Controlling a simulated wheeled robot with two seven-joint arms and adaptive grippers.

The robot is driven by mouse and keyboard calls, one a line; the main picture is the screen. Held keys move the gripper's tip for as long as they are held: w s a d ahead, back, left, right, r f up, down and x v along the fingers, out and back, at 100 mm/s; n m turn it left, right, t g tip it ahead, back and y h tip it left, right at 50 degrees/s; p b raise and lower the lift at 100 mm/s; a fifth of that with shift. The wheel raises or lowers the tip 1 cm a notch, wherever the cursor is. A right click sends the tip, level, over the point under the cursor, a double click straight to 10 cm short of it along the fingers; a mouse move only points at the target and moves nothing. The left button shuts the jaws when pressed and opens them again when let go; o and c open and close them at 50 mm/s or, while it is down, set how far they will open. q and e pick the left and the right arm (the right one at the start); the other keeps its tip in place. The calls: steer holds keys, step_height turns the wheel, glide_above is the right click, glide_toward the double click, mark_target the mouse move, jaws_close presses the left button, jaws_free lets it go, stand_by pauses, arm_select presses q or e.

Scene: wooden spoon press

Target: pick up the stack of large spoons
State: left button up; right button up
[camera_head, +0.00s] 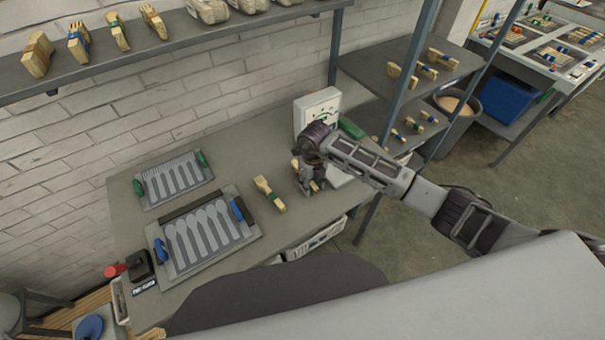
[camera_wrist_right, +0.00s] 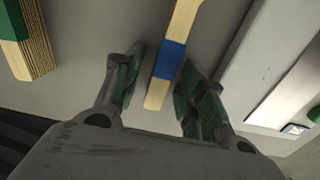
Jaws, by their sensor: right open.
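A wooden spoon stack with a blue band (camera_wrist_right: 172,62) lies on the workbench between the spread fingers of my right gripper (camera_wrist_right: 161,66). The fingers stand apart on either side of it, with gaps showing. In the head view my right gripper (camera_head: 313,184) is low over the bench and mostly covers this stack (camera_head: 302,177). A second, thicker wooden stack with a green band (camera_head: 270,194) lies just left of it and shows at the upper left of the wrist view (camera_wrist_right: 28,45). Which stack holds the large spoons I cannot tell for certain. My left gripper is out of view.
Two press moulds, one with blue handles (camera_head: 201,236) and one with green handles (camera_head: 174,180), lie on the bench (camera_head: 125,200) to the left. A white machine (camera_head: 316,108) stands behind my gripper. A shelf post (camera_head: 402,75) rises behind my right arm.

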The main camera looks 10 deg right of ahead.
jaws_close()
stand_by(0.3)
step_height(320, 180, up, 10)
steer(key=b, duration=0.1)
stand_by(0.8)
steer(key=shift+r, duration=0.25)
stand_by(0.4)
